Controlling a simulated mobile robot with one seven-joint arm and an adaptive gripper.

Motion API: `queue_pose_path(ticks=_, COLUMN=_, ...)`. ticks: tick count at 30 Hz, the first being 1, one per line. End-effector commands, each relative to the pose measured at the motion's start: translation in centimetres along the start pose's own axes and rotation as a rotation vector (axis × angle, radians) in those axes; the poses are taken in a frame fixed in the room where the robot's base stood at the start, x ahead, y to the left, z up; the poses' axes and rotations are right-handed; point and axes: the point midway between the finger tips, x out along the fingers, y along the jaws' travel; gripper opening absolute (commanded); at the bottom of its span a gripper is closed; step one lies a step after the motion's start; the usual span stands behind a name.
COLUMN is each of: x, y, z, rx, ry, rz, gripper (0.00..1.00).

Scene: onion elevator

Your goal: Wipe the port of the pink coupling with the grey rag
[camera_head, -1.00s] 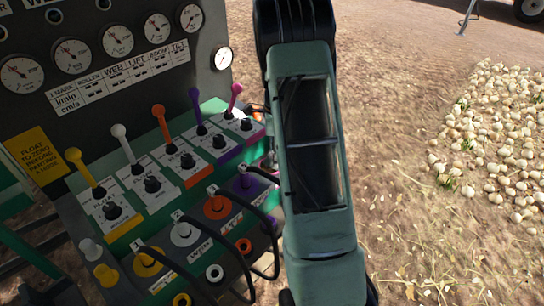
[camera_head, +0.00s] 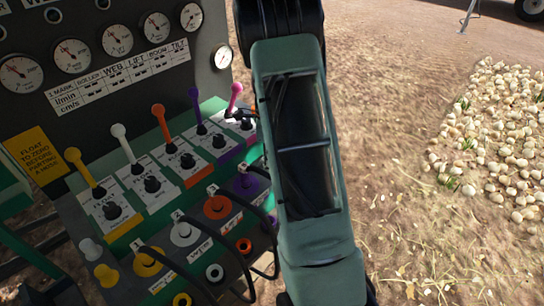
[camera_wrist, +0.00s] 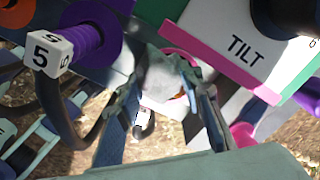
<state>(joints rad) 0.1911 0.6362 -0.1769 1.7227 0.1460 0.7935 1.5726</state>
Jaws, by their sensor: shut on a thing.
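In the wrist view, my gripper (camera_wrist: 160,88) is shut on the grey rag (camera_wrist: 166,72), which is bunched between the fingertips. The rag is up against the pink-edged TILT panel, in front of the pink coupling (camera_wrist: 183,55). Only slivers of pink and a small orange patch show around the rag; the port itself is hidden. I cannot tell how firmly the rag touches it. In the head view, my arm covers the gripper, the rag and the pink coupling.
Left of the rag sits the purple coupling (camera_wrist: 92,38) with its hose and a tag marked 5 (camera_wrist: 47,52). A pink rounded part (camera_wrist: 245,135) is at lower right. In the head view, the levers, including the pink lever (camera_head: 234,95), stand above the couplings. Onions (camera_head: 500,140) lie on open ground at right.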

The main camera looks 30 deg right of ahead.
Motion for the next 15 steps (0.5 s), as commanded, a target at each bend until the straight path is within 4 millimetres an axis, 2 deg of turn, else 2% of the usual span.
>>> queue_pose_path(ticks=6, x=0.14, y=1.17, z=1.21, rx=-0.002, ry=0.0, rz=0.0, gripper=0.15)
queue_pose_path(ticks=15, x=0.09, y=1.24, z=1.27, rx=-0.001, ry=-0.001, rz=0.001, gripper=0.15)
